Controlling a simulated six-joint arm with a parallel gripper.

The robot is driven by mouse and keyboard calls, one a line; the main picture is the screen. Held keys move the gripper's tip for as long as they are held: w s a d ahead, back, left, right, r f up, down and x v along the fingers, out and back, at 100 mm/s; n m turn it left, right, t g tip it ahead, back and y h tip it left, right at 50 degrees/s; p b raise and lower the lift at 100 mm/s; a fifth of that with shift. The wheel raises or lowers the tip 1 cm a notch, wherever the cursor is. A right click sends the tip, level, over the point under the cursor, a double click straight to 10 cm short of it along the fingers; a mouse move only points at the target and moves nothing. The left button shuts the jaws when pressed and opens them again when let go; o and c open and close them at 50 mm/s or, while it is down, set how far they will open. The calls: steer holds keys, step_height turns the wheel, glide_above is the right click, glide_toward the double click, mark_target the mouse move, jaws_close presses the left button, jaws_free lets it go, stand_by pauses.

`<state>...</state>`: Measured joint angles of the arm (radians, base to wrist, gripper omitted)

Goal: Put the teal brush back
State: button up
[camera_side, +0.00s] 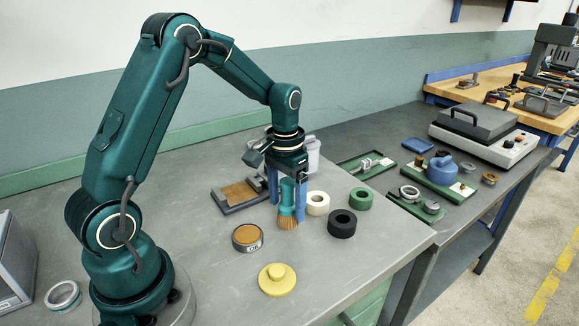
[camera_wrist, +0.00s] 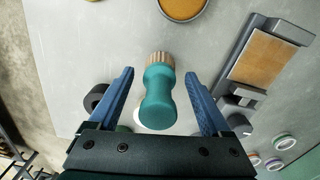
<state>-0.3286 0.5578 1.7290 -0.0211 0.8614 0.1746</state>
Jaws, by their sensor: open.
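The teal brush (camera_side: 287,197) stands about upright under my gripper, tan bristles down at the grey table top. It also shows in the wrist view (camera_wrist: 158,103), handle end nearest the camera and bristles beyond it. My gripper (camera_side: 287,210) points down with its blue fingers on either side of the brush. In the wrist view my gripper (camera_wrist: 160,76) is open, with a visible gap between each finger and the handle. Part of the handle top is hidden by the gripper in the side view.
Close by are a white ring (camera_side: 318,203), a black ring (camera_side: 342,223), a green ring (camera_side: 361,199), an orange-topped round tin (camera_side: 247,238) and a grey block with a tan pad (camera_side: 225,203). A yellow knobbed disc (camera_side: 277,279) lies in front. The table's left middle is clear.

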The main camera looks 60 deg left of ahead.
mark_target(286, 180)
step_height(286, 180, up, 10)
steer(key=shift+a+f, duration=0.1)
steer(key=shift+f, duration=0.05)
steer(key=s+d+r+m+t, duration=0.2)
steer(key=s+d+t, duration=0.3)
steer(key=s+d, duration=0.4)
steer(key=s, duration=0.5)
steer(key=shift+d+r+t, duration=0.3)
steer(key=shift+d+r, duration=0.05)
steer(key=shift+d, duration=0.05)
